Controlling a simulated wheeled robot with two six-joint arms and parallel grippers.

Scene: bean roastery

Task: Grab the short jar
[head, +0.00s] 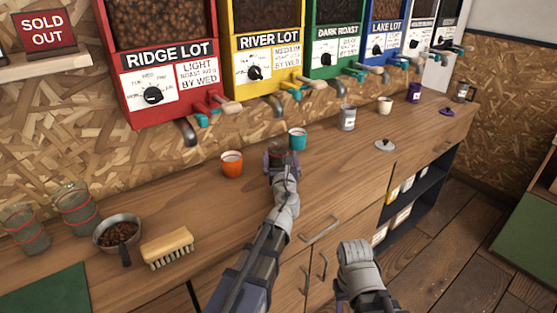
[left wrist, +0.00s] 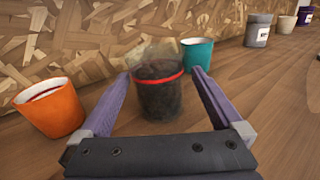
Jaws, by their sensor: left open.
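A short glass jar (left wrist: 158,85) with a red band and dark contents stands upright on the wooden counter. It sits between the two purple fingers of my left gripper (left wrist: 158,100), which is open, with a visible gap on each side of the jar. In the head view the left gripper (head: 282,162) reaches over the counter, and the jar (head: 278,147) is partly hidden by it. Of my right arm only a grey link shows at the lower middle of the head view; its fingers are not seen.
An orange cup (head: 231,164) stands left of the jar and a teal cup (head: 298,139) behind it to the right. Two taller banded glasses (head: 76,208), a bean scoop (head: 117,232) and a brush (head: 167,248) are at left. A lid (head: 385,145) lies at right. Bean dispensers line the wall.

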